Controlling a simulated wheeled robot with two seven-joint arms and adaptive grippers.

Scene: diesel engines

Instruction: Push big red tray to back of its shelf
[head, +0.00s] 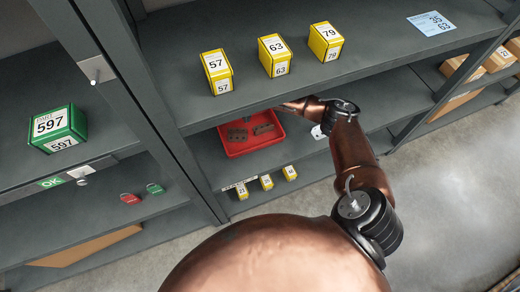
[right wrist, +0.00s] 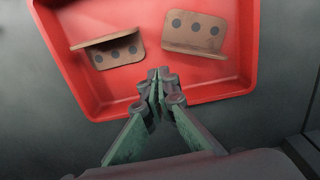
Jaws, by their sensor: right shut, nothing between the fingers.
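The big red tray (head: 237,149) sits on the middle shelf (head: 212,170), under the upper shelf board. In the right wrist view the tray (right wrist: 170,88) fills the upper part, with two brown brackets with dark holes inside it. My left gripper is not in view.
Yellow boxes 57 (head: 217,72), 63 (head: 276,55) and 79 (head: 326,43) stand on the upper shelf. A shelf upright (head: 150,110) stands left of the tray. A green box (head: 58,129) is further left.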

